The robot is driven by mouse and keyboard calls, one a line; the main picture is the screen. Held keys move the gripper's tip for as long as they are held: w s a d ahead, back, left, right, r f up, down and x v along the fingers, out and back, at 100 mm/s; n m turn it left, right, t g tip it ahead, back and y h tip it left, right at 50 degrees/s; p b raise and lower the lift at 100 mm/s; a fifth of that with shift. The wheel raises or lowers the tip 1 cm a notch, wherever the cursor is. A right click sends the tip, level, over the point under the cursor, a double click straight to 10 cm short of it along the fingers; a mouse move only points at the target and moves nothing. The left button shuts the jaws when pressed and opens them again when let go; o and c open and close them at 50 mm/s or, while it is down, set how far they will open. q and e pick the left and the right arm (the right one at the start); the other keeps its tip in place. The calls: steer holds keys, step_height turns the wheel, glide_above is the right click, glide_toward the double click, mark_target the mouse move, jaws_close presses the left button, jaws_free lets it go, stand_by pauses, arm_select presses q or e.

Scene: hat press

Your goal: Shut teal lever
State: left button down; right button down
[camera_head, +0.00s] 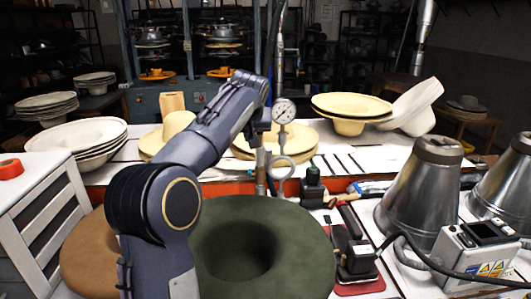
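A vertical grey pipe with a round white pressure gauge (284,111) stands at the centre of the bench. A ring-shaped metal part (282,167) hangs below the gauge. I cannot make out a teal lever; it may be hidden behind my arm. My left arm rises from the lower left, and its gripper (260,132) points down just left of the gauge. The gripper is small and dark here, so I cannot tell whether its fingers are open or touching anything. My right gripper is not in view.
A dark green hat (310,250) and a brown hat (88,258) lie in front. Shiny metal cones (425,190) and a grey control box (480,250) with a black cable stand right. Pale hats (352,105) cover the white bench behind. A white drawer cabinet (45,215) is at left.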

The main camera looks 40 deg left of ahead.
arm_select(q)
glide_above(250, 173)
steer(key=w+a, duration=0.3)
steer(key=w, duration=0.1)
step_height(250, 173, down, 8)
steer(key=shift+s+a+r, duration=0.1)
steer(key=shift+a, duration=0.05)
steer(key=shift+s+d+f+b, duration=0.25)
steer(key=shift+s+d+f, duration=0.2)
steer(key=shift+f, duration=0.15)
steer(key=shift+s+d+f+b, duration=0.3)
steer(key=shift+s+f, duration=0.1)
steer(key=shift+f, duration=0.15)
steer(key=shift+s+d+f, duration=0.1)
steer(key=shift+f, duration=0.2)
